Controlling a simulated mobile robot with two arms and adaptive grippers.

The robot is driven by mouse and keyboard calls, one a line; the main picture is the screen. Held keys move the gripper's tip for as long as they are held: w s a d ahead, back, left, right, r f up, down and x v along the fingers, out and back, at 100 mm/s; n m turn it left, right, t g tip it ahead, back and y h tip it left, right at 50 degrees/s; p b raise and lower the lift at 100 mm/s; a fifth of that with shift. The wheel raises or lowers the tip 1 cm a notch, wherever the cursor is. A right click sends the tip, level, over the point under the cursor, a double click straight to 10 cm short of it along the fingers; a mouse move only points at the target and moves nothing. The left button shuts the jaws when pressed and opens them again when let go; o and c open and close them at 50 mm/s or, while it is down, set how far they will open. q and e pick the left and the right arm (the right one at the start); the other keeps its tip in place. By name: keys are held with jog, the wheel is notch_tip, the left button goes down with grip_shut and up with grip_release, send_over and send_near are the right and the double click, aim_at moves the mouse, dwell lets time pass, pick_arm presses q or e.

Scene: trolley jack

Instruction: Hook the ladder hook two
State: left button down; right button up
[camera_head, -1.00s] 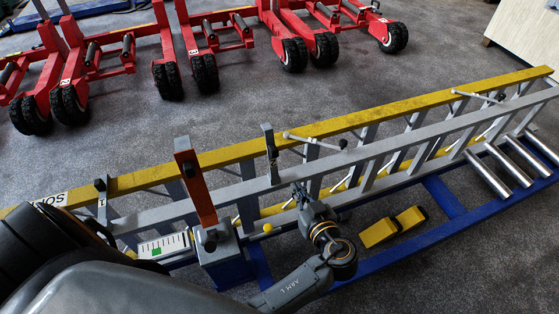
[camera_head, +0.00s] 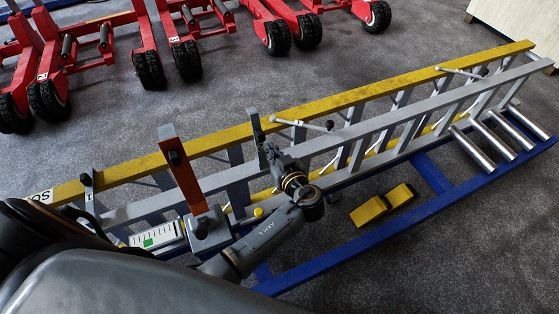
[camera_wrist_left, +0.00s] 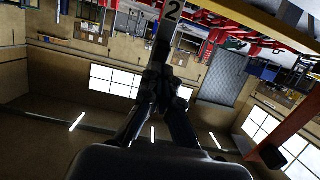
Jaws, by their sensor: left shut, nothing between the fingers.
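Ladder hook two (camera_head: 254,126) is a flat grey upright strip at the ladder's yellow rail. In the left wrist view (camera_wrist_left: 166,36) it carries a "2" label and rises just beyond the fingertips. The ladder (camera_head: 350,132), with yellow and grey rails, lies on its side along a blue frame (camera_head: 360,238). My left gripper (camera_head: 267,151) is close against the near side of the hook. Its fingers (camera_wrist_left: 165,86) are together and empty; whether they touch the hook is unclear. The hook's lower part is partly hidden by the gripper. My right gripper is not in view.
A red-orange arm (camera_head: 180,175) on a grey block stands left of my left gripper. Hook one (camera_head: 89,193) is farther left. Red wheeled jacks (camera_head: 90,55) stand behind; floor between is clear.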

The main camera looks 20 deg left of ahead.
aim_at(263, 138)
pick_arm(q)
jog(key=x, duration=0.4)
dwell(0.4)
